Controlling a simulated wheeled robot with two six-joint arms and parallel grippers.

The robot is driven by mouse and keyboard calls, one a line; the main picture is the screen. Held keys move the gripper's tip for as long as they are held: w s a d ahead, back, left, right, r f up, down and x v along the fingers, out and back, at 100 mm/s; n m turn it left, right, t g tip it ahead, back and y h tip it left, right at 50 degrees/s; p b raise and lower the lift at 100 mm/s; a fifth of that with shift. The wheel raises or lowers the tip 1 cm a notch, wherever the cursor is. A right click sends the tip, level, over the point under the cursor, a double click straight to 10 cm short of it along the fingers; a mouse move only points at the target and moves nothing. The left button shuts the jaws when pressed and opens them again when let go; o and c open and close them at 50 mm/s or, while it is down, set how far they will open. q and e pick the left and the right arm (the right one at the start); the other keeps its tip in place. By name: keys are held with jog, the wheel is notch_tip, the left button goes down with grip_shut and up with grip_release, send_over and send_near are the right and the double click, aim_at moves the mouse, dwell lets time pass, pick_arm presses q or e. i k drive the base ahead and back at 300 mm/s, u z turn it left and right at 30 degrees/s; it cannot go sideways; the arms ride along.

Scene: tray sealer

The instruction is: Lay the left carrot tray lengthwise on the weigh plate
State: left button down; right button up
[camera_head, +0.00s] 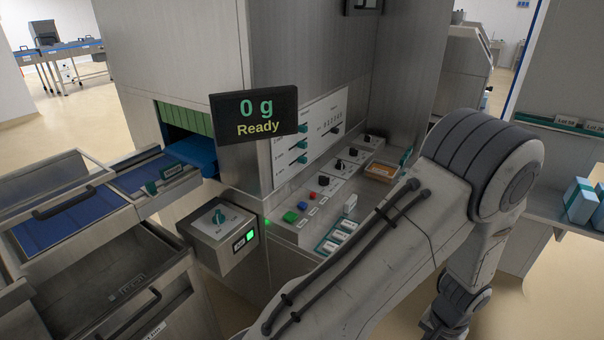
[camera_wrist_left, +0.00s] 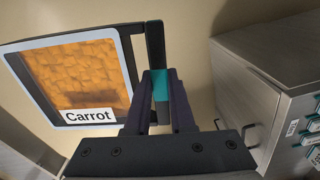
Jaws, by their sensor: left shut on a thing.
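The carrot tray (camera_wrist_left: 128,65) shows in the left wrist view as a pale-rimmed tray with orange contents and a "Carrot" label (camera_wrist_left: 88,115). My left gripper (camera_wrist_left: 160,84) is shut at its right side, on a dark and teal holding part beside the rim. The tray is tilted in the picture, with floor behind it. The head view shows neither gripper nor this tray. A black display (camera_head: 254,115) there reads "0 g Ready". I cannot make out the weigh plate in either view.
A grey arm of mine crosses the right of the head view. A steel machine with a control panel (camera_head: 310,135) stands in the middle. Blue-surfaced conveyors (camera_head: 60,215) lie at left. A steel cabinet (camera_wrist_left: 250,80) is right of the gripper in the wrist view.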

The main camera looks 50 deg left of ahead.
aim_at(146, 172)
jog(key=u, duration=1.65)
